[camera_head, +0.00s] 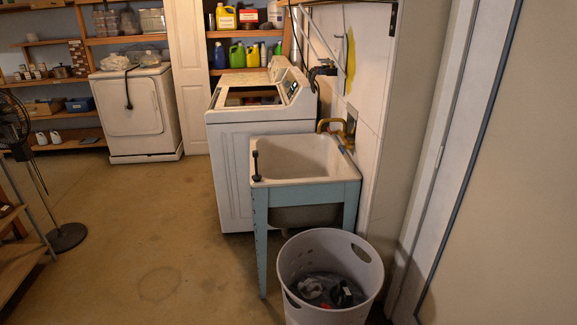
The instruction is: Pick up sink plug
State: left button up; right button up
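The utility sink (296,182) stands against the right-hand wall, a pale basin on a blue frame with blue legs. A small black thing with an upright stem (256,168), which looks like the sink plug, sits on the left rim of the sink near its front corner. A brass tap (334,125) is on the wall behind the basin. The bottom of the basin is only partly visible. Neither of my grippers shows in the head view.
A light laundry basket (328,255) with dark items stands on the floor in front of the sink. A white washer (229,165) stands just behind the sink. A dryer (136,112), shelves and a fan (66,236) are at the left. The floor left of the sink is clear.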

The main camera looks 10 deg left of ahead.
aim_at(257, 178)
jog(key=i+j+z, duration=0.15)
jog(key=j, duration=0.2)
jog(key=i+j+z, duration=0.35)
jog(key=j, duration=0.35)
jog(key=i+j+z, duration=0.15)
jog(key=j, duration=0.25)
jog(key=i, duration=0.05)
